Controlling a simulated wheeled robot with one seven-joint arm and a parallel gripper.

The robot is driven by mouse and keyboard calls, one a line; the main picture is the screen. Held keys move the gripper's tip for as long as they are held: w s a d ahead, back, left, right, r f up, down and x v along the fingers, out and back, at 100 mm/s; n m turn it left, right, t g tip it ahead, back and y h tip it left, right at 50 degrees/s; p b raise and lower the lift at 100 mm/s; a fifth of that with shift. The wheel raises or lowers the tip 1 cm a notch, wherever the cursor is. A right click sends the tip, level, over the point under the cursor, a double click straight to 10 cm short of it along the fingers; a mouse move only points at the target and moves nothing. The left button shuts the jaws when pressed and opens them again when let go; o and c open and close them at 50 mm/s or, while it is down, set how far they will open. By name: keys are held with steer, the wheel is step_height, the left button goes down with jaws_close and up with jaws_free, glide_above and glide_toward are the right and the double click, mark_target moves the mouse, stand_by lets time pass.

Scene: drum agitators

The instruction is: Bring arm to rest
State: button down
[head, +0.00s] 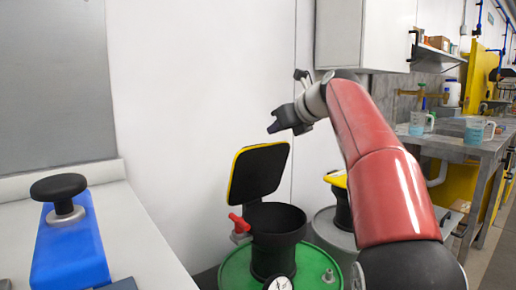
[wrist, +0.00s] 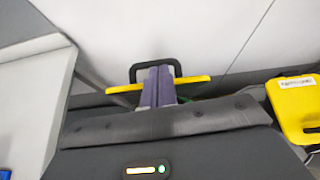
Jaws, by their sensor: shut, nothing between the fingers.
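My gripper (head: 276,124) is raised in front of the white wall, above the open black lid with a yellow edge (head: 258,172). It holds nothing, and in the wrist view its two grey-purple fingers (wrist: 158,86) are together. In the wrist view the lid shows as a yellow edge (wrist: 196,81) and a black loop behind the fingers. My red arm reaches up from the lower right of the head view.
The lid stands up on a black funnel (head: 278,218) on a green drum (head: 236,270), with a red-handled valve (head: 239,222) beside it. A grey drum (head: 330,232) with a yellow lid stands behind. A wall cabinet (head: 362,35) hangs near my arm. A bench (head: 150,235) is left.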

steer(key=s+d+f+n+g+h, duration=0.2)
steer(key=s+d+f+n+h, duration=0.1)
steer(key=s+f+n, duration=1.1)
steer(key=s+d+f+n+g+h, duration=0.2)
steer(key=s+f+n, duration=1.2)
steer(key=s, duration=1)
step_height(320, 180, down, 4)
steer(key=shift+s+d+f+g+h, duration=0.3)
steer(key=shift+d+h, duration=0.15)
steer(key=shift+h, duration=0.45)
steer(key=shift+r, duration=0.1)
